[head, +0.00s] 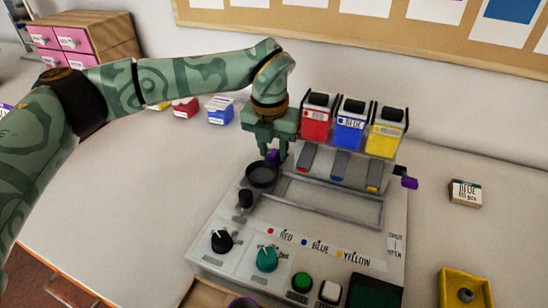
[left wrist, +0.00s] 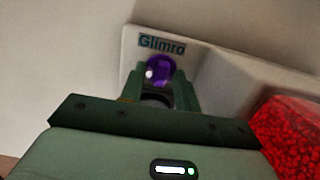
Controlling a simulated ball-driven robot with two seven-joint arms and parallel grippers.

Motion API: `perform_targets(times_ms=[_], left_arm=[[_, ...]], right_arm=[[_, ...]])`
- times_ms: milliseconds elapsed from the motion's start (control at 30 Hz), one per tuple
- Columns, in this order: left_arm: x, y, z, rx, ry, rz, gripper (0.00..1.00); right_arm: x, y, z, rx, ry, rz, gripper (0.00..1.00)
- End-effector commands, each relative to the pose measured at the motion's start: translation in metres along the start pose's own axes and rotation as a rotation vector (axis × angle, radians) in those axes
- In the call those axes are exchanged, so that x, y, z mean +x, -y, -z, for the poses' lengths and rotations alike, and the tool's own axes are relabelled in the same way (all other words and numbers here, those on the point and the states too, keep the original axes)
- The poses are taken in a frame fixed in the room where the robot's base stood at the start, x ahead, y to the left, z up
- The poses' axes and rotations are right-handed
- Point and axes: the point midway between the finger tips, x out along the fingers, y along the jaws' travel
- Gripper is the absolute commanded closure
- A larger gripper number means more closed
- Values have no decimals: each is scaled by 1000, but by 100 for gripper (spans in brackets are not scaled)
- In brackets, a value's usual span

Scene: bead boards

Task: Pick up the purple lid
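My left gripper (head: 273,153) points down at the back left of the bead machine (head: 400,225). A small purple piece (head: 272,157) shows between its fingertips; I cannot tell whether it is the purple lid. In the left wrist view, a shiny rounded purple piece (left wrist: 160,70) sits between the two fingers (left wrist: 159,85), which stand apart on either side of it. I cannot tell whether they press on it. A round purple rim (head: 243,302) is cut off at the bottom edge of the head view. My right gripper is not in view.
A black round dish (head: 262,175) lies just below the fingertips. Red (head: 317,121), blue (head: 350,127) and yellow (head: 386,132) bead hoppers stand close to the right. Another purple piece (head: 409,183) sticks out at the machine's right side. A small box (head: 465,193) lies farther right.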

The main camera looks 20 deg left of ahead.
Motion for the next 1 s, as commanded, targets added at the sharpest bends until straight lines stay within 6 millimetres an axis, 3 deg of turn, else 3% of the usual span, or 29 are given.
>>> perform_targets(times_ms=[33, 100, 533, 667, 767, 1000], left_arm=[[1, 0, 0, 1, -2, -1, 88], [1, 0, 0, 1, -2, 0, 100], [-8, 0, 0, 0, 1, 0, 100], [-35, 0, -4, 1, 8, -1, 100], [-66, 0, -7, -1, 10, 0, 100], [-136, 0, -16, -1, 8, 0, 100]], right_arm=[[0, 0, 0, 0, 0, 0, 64], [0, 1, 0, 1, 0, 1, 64], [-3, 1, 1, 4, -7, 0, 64], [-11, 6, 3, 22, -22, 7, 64], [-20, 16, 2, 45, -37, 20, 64], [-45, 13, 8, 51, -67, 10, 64]])
